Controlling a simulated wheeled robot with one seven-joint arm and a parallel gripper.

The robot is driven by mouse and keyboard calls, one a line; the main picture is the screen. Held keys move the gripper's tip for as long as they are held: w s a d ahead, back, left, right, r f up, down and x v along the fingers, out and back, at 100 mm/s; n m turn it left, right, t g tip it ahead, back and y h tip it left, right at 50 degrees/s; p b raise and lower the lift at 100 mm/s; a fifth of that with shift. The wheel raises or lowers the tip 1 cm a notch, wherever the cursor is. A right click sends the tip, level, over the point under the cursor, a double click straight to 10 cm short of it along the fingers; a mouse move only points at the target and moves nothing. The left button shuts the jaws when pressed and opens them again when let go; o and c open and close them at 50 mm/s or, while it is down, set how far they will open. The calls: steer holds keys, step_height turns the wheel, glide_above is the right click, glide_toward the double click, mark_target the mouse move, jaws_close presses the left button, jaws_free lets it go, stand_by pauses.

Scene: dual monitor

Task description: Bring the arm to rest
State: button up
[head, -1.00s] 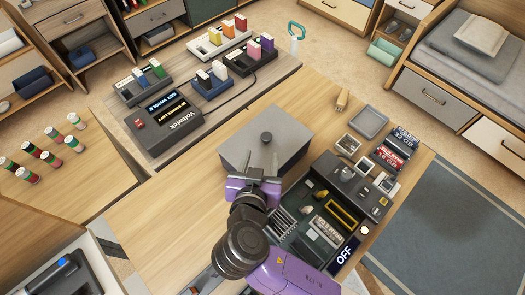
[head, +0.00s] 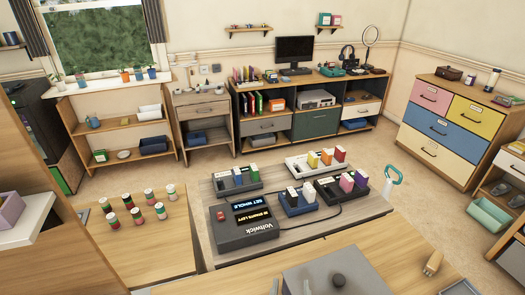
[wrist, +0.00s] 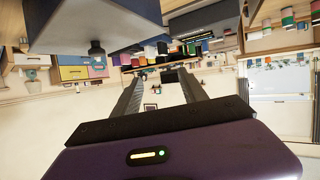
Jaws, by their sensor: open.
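My gripper (wrist: 160,80) shows in the wrist view, with its two dark fingers apart and nothing between them. The wrist picture is upside down. A grey box with a dark knob (wrist: 95,25) is close by at the upper left of that view, apart from the fingers. The same grey box (head: 350,280) is cut off by the bottom edge of the head view. Most of my arm is out of the head view.
The Voltwick console (head: 240,235) stands on the low table beyond the box, with several racks of coloured blocks around it. Spools (head: 138,216) stand on the left table. A monitor (head: 294,50) is on the far cabinet. Open floor lies beyond the tables.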

steer(key=s+d+r, duration=0.1)
steer(key=s+d, duration=0.3)
steer(key=s, duration=0.5)
steer(key=s+d+r+t+y, duration=0.1)
steer(key=s+d, duration=0.4)
steer(key=s, duration=0.5)
steer(key=s+d+r+y, duration=0.1)
steer(key=s+d, duration=0.3)
steer(key=s, duration=0.6)
steer(key=shift+d+r+n, duration=0.25)
steer(key=shift+r+n, duration=0.15)
steer(key=shift+r, duration=0.5)
